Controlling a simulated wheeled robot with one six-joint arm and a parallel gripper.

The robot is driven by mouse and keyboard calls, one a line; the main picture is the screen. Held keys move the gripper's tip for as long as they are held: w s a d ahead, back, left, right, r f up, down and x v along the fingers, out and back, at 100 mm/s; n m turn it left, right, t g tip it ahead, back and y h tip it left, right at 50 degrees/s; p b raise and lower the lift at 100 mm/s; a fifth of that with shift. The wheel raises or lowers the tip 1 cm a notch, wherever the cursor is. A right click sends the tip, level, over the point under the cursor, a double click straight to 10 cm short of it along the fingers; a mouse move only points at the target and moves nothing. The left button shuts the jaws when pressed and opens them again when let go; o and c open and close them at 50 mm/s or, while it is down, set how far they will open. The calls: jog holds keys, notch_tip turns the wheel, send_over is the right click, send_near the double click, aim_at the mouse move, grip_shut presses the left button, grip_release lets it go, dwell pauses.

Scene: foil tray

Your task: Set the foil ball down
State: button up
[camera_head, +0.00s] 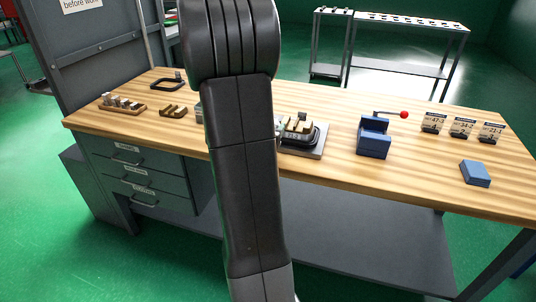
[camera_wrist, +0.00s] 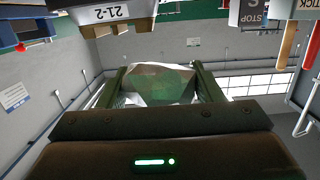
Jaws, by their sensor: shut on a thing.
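The foil ball (camera_wrist: 160,84) is a crumpled, faceted lump, silvery with greenish reflections, seen in the wrist view. My gripper (camera_wrist: 162,80) is shut on it, with one finger against each side. The wrist view is turned over, with a card marked 21-2 upside down at the top. In the head view my arm stands upright across the middle and hides part of the bench. The gripper and the ball cannot be made out there.
A wooden workbench (camera_head: 340,168) carries a dark tray (camera_head: 318,137) on a grey plate just right of my arm. A blue press (camera_head: 374,142) with a red knob, several number cards (camera_head: 462,128) and a blue block (camera_head: 475,173) stand further right. Wooden racks (camera_head: 125,108) stand left.

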notch_tip(320, 180, down, 9)
jog(key=shift+f+b, duration=0.2)
jog(key=shift+b, duration=0.65)
jog(key=shift+f, duration=0.15)
jog(key=o, duration=0.6)
jog(key=shift+f+b, duration=0.1)
jog(key=shift+b, duration=0.2)
jog(key=o, duration=0.5)
jog(key=shift+c, duration=0.2)
jog(key=shift+p, duration=0.35)
